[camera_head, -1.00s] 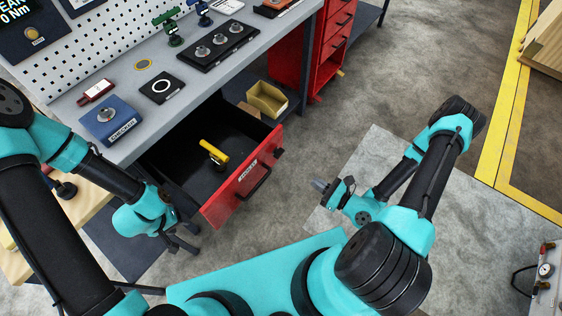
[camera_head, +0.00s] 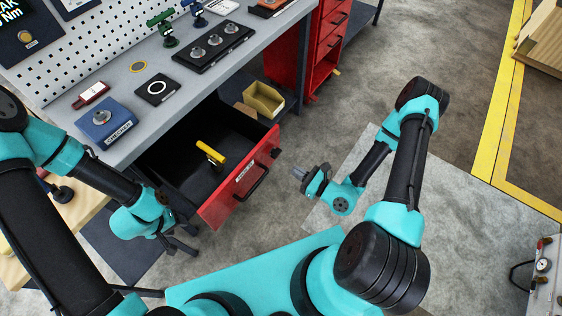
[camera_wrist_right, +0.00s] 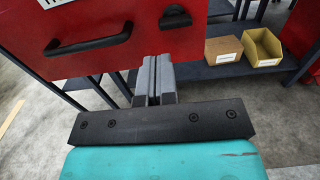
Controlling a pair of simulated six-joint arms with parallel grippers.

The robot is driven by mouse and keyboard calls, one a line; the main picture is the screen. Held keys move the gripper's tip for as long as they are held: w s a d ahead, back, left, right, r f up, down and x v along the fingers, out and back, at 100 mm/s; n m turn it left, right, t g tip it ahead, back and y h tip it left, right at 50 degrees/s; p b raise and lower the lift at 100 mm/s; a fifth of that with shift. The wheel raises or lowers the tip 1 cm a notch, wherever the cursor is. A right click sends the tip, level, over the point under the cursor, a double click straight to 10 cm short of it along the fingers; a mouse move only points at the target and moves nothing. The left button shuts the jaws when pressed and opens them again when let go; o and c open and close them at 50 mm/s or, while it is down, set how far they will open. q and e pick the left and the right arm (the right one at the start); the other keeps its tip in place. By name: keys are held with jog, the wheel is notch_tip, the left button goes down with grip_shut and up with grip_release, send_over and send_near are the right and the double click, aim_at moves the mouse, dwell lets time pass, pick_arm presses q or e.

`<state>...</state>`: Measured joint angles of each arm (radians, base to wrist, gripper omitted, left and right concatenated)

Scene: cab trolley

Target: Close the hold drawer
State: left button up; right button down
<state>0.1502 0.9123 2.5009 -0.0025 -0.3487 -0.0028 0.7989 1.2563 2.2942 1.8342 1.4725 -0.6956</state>
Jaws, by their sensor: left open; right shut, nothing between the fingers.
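The hold drawer stands pulled out below the workbench, its red front (camera_head: 228,196) facing me, with a black bar handle (camera_head: 252,184) and a white label. A yellow-handled tool (camera_head: 211,153) lies inside it. My right gripper (camera_head: 299,173) is shut and empty, to the right of the drawer front and apart from it. In the right wrist view the shut fingers (camera_wrist_right: 154,78) point toward the red drawer front (camera_wrist_right: 100,62), right of its handle (camera_wrist_right: 88,40). My left gripper (camera_head: 187,236) is at the left of the drawer; its fingers are small and partly hidden.
The grey workbench (camera_head: 125,80) carries a blue checker box (camera_head: 104,122) and a black block with several knobs (camera_head: 213,47). A yellow bin (camera_head: 263,100) sits on the shelf beyond the drawer. A red cabinet (camera_head: 325,45) stands behind.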

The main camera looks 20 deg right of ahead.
jog(key=x, duration=0.7)
jog(key=shift+w, duration=0.1)
dwell(0.4)
